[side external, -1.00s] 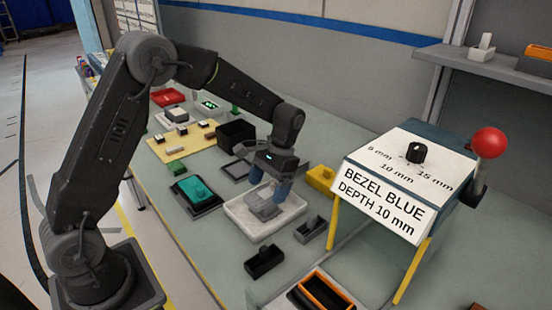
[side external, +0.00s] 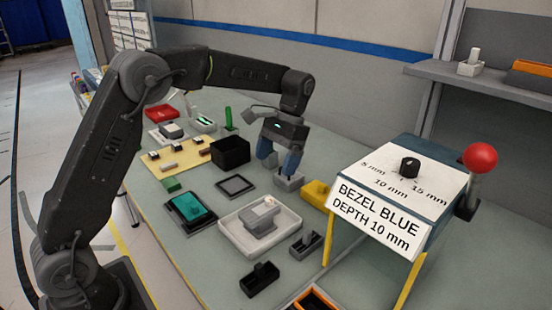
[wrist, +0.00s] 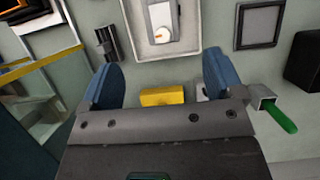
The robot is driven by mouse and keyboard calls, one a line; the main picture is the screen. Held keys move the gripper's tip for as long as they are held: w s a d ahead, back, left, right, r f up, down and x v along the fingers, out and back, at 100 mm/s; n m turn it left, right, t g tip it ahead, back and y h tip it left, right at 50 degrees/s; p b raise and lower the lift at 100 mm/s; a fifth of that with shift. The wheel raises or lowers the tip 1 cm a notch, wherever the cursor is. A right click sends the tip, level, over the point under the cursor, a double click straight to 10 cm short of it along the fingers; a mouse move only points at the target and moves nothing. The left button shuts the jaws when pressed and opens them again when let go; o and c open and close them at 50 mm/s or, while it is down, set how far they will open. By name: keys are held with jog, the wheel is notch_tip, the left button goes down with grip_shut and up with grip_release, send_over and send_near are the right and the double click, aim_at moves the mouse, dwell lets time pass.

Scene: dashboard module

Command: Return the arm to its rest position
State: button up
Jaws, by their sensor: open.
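My gripper (side external: 280,163) is raised above the bench, its two blue fingers apart with nothing between them. In the wrist view my gripper (wrist: 160,78) also shows open and empty. In the wrist view the tray (wrist: 150,45) is at the top, beyond the fingertips. My arm reaches out over the bench.
A small grey block (side external: 288,182) shows below the fingers, beside a yellow block (side external: 316,194). A black bin (side external: 231,153) and a flat dark frame (side external: 235,186) lie left of the gripper. The labelled control box (side external: 400,180), with a red-ball lever (side external: 480,158), stands to the right.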

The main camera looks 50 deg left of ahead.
jog(key=s+d+r+t, duration=0.2)
jog(key=s+r+t, duration=0.3)
jog(key=s+r, duration=0.45)
jog(key=s+f+t, duration=0.2)
jog(key=s, duration=0.5)
jog(key=s+d+f+t, duration=0.1)
jog(key=s+f+t, duration=0.1)
jog(key=s, duration=0.5)
jog(key=shift+s+d+f+t, duration=0.25)
jog(key=shift+s+t, duration=0.15)
jog(key=shift+t, duration=0.2)
